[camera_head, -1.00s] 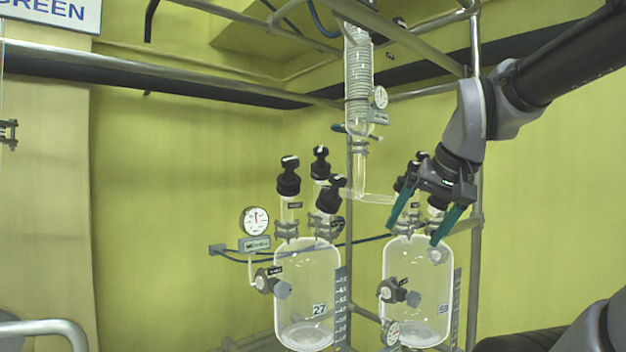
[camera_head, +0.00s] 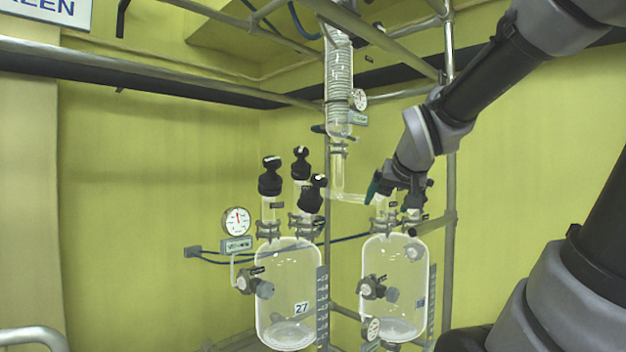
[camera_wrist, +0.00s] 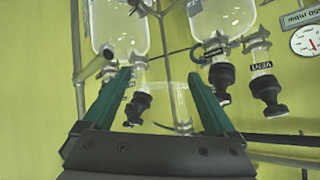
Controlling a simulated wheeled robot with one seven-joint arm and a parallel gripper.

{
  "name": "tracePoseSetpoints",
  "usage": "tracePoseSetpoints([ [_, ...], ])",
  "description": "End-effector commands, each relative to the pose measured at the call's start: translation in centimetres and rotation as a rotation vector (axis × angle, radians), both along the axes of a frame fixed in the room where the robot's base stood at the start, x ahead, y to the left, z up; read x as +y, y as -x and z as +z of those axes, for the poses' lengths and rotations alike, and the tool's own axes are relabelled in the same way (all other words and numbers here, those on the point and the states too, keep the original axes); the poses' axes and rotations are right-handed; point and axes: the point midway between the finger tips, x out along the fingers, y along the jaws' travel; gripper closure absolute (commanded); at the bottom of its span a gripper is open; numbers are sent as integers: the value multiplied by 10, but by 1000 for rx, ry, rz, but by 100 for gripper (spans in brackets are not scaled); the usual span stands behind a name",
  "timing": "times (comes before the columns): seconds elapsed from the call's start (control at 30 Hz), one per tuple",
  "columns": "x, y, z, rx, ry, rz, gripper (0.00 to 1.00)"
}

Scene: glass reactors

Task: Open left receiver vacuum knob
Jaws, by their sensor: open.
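The left receiver (camera_head: 287,300), a clear glass vessel marked 27, has several black knobs on its top necks: a left knob (camera_head: 270,177), a back knob (camera_head: 300,162) and a tilted right knob (camera_head: 313,194). A side valve (camera_head: 255,283) sits at its left. I cannot read which is the vacuum one. The wrist view appears upside down; a black knob (camera_wrist: 267,92) there is labelled VENT, with another knob (camera_wrist: 222,80) beside it. My gripper (camera_head: 378,187) is open and empty above the right receiver, right of the left receiver's knobs. Its green fingers (camera_wrist: 160,78) show in the wrist view.
The right receiver (camera_head: 393,260) stands below my gripper, with its necks partly hidden by it. A coiled glass condenser (camera_head: 339,75) and its pipe hang between the receivers. A gauge (camera_head: 237,221) stands left of the left receiver. Metal frame bars (camera_head: 449,180) surround the glassware.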

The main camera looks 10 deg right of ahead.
Motion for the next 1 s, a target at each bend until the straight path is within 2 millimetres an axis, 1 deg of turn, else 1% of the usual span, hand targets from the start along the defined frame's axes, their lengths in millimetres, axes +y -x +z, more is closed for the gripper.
tracePoseSetpoints([
  [0.03,-5,-14,3,-40,27,3,8],
  [0.07,-7,-23,7,-72,44,7,8],
  [0.1,-10,-36,13,-120,69,19,8],
  [0.17,-11,-57,22,-197,101,48,8],
  [0.2,-9,-70,27,-251,120,76,8],
  [0.27,-3,-89,35,-330,139,131,8],
  [0.3,3,-100,40,-379,148,176,8],
  [0.4,22,-119,46,-487,147,299,8],
  [0.5,43,-128,48,-565,123,422,8],
  [0.63,64,-130,46,-623,88,543,8],
  [0.77,75,-130,45,-647,67,602,8],
  [0.83,78,-133,45,-650,64,611,8],
  [0.97,86,-148,45,-651,64,612,8],
  [1.0,90,-154,45,-651,62,611,8],
])
